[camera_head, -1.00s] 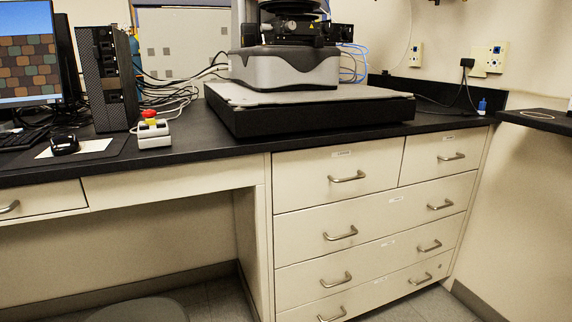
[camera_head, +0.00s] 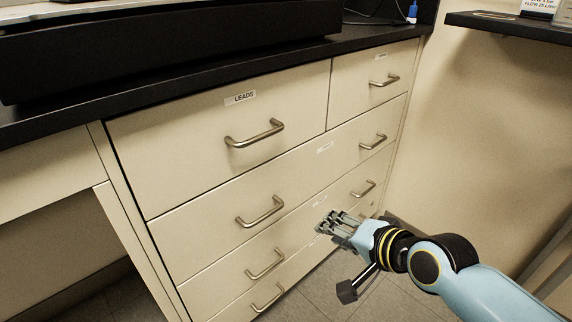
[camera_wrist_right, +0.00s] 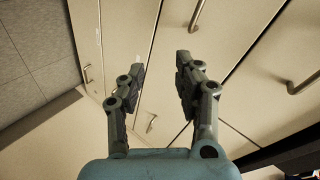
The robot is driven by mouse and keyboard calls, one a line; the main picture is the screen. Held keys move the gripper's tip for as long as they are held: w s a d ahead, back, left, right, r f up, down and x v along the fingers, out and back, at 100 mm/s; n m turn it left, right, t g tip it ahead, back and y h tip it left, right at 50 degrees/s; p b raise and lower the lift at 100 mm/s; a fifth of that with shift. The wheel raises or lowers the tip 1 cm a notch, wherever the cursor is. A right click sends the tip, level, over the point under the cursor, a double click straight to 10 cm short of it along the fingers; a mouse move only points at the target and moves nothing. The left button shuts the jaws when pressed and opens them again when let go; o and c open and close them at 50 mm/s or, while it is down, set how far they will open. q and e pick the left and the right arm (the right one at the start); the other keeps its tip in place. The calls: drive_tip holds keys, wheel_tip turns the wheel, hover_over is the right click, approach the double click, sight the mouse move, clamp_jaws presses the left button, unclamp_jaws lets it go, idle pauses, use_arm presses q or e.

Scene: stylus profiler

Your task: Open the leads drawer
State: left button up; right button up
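The leads drawer (camera_head: 220,125) is the wide top-left drawer of the beige cabinet in the head view, with a label reading LEADS. It looks shut, its front flush with its neighbours. Its metal bar handle (camera_head: 255,133) is free, with nothing touching it. My right gripper (camera_head: 322,224) is in front of the lower drawers, below and to the right of that handle. In the right wrist view my right gripper (camera_wrist_right: 160,68) has its two fingers apart with nothing between them. My left gripper is not in view.
A smaller top drawer (camera_head: 368,78) sits to the right, and wide drawers with bar handles (camera_head: 260,212) lie below. The black countertop (camera_head: 200,82) overhangs above. A dark shelf (camera_head: 510,27) juts from the right wall. The floor in front is clear.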

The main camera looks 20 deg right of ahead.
drive_tip(key=w+a+r+m+t+y+b, duration=0.1)
drive_tip(key=w+a+r+m+t+y, duration=0.2)
drive_tip(key=r, duration=0.7)
approach(267, 136)
drive_tip(key=shift+n, duration=0.3)
drive_tip(key=b+x, duration=0.4)
drive_tip(key=x, duration=0.6)
drive_tip(key=shift+w+a, duration=0.1)
drive_tip(key=shift+w, duration=0.15)
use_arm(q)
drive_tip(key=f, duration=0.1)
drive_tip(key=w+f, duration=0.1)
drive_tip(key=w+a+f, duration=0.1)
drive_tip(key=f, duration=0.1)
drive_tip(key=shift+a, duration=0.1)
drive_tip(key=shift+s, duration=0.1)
use_arm(e)
clamp_jaws()
